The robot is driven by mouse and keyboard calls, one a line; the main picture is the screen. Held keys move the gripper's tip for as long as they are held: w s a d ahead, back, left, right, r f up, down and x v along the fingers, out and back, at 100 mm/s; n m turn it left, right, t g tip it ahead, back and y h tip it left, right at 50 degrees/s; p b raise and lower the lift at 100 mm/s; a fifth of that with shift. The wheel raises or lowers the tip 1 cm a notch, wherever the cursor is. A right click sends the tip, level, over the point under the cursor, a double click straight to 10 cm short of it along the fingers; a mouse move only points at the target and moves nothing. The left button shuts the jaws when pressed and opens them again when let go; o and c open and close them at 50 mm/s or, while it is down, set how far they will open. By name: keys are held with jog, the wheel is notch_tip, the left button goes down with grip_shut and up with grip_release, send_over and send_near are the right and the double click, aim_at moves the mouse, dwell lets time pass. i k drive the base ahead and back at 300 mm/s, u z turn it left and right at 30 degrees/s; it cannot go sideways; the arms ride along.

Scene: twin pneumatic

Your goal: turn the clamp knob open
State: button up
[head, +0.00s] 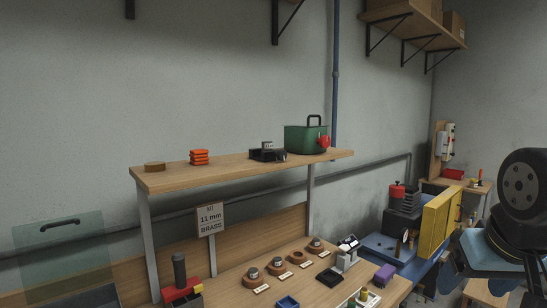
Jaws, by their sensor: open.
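I cannot tell for sure which part is the clamp knob. A red knob-like cap (397,190) tops a dark ribbed block on a blue-based machine (378,246) at the right of the bench. A small pale round part (404,236) shows on the machine's front side, too small to make out. A yellow upright panel (440,230) stands beside it and hides some of it. My gripper is not in view.
A raised shelf (225,170) carries a green box (304,139). A sign (211,217) reads "11 mm BRASS".

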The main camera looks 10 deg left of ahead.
aim_at(281, 155)
jog(key=k, duration=1.2)
jog(key=u, duration=0.6)
jog(key=i, duration=0.75)
jog(key=u, duration=0.6)
jog(key=i, duration=0.5)
jog(key=z, duration=0.2)
